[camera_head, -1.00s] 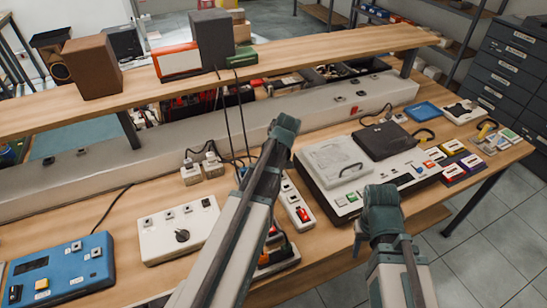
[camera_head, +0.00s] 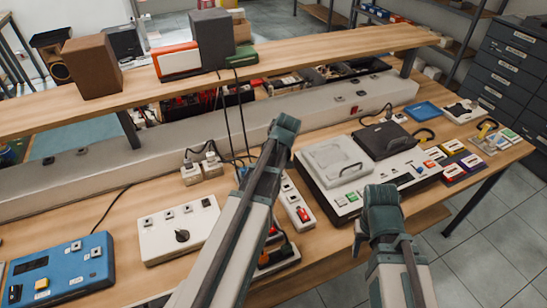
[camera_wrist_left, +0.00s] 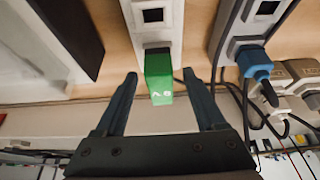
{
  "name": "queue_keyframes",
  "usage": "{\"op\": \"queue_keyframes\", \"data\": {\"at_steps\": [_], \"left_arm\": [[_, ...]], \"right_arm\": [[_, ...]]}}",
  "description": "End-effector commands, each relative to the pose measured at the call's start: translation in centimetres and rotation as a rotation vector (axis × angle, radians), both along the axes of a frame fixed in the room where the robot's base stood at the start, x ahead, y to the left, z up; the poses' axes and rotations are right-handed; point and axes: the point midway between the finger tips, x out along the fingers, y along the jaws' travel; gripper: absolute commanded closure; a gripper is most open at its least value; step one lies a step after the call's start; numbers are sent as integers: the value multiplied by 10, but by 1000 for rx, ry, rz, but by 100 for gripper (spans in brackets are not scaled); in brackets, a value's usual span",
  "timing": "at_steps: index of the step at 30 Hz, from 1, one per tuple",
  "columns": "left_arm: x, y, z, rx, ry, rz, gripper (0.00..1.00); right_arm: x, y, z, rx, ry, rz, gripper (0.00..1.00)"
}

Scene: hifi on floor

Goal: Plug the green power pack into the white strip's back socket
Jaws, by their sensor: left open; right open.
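In the left wrist view the green power pack (camera_wrist_left: 158,80) stands at the end of the white strip (camera_wrist_left: 132,14), over its last socket. No gap shows between pack and strip, but I cannot tell how deep it sits. My left gripper (camera_wrist_left: 160,98) is open, with one finger on each side of the pack and space beside both. In the head view the white strip (camera_head: 298,206) shows beside my left arm, which hides the pack and the left fingers. My right gripper (camera_head: 359,238) is open and empty over the bench's front edge, away from the strip.
A second strip holds a blue plug (camera_wrist_left: 257,65) close to the right finger in the left wrist view. Cables hang beside it. A grey and white device (camera_head: 335,165) stands right of the strip. A white switch box (camera_head: 180,228) and a blue box (camera_head: 62,270) lie left.

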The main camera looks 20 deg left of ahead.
Motion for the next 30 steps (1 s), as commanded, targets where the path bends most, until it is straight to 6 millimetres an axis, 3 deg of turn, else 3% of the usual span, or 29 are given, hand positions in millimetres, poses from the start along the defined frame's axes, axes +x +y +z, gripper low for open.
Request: {"op": "queue_keyframes", "data": {"at_steps": [11,30], "left_arm": [[-7,-7,25,0,0,-1,28],[-35,-38,119,1,0,-1,28]], "right_arm": [[0,0,25,0,0,0,50],[0,0,119,0,0,1,50]]}}
